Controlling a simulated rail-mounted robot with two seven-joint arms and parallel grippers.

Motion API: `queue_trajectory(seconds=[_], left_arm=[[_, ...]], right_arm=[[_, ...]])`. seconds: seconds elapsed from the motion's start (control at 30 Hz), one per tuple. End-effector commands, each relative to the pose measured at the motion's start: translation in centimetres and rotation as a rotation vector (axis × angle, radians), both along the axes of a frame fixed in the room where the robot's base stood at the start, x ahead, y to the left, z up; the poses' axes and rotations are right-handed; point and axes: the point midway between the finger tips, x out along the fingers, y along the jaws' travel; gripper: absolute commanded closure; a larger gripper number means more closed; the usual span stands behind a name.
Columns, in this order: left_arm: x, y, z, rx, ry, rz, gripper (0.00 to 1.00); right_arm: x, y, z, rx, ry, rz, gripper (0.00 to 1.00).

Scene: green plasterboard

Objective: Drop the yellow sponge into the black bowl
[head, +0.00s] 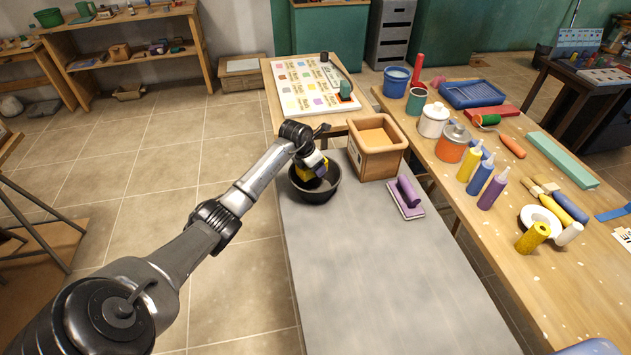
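The black bowl (317,194) stands on the grey table near its far left edge. My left gripper (318,170) reaches in from the left and points down over the bowl. The yellow sponge (304,174) is at its fingertips, within the bowl's outline, and the gripper looks shut on it. The fingers partly hide the sponge, and I cannot tell whether it touches the bowl's inside. My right gripper is not in view.
A wooden box (377,163) and a purple float (407,197) stand right of the bowl. The near part of the grey table (390,290) is clear. A wooden workbench (585,285) with paint pots, bottles and brushes runs along the right.

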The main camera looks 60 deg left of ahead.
Motion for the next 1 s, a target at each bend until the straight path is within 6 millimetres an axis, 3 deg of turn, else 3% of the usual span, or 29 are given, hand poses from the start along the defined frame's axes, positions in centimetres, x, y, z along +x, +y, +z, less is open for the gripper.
queue_trajectory(seconds=[0.17, 0.2, 0.5, 0.77, 1.0], left_arm=[[0.0, 0.0, 0.0, 0.0, 0.0, 0.0, 0.65], [0.0, 0.0, 0.0, 0.0, 0.0, 0.0, 0.41], [0.0, 0.0, 0.0, 0.0, 0.0, 0.0, 0.12], [-0.1, 0.0, 0.2, 0.001, 0.0, 0.0, 0.12], [-1.1, 0.1, 2.9, 0.006, -0.001, -0.001, 0.12]], right_arm=[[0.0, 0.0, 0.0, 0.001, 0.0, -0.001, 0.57], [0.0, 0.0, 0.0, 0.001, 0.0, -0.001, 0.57], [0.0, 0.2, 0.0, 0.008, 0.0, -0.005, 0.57], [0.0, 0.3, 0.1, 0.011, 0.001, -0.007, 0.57], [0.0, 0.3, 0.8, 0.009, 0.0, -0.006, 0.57]])
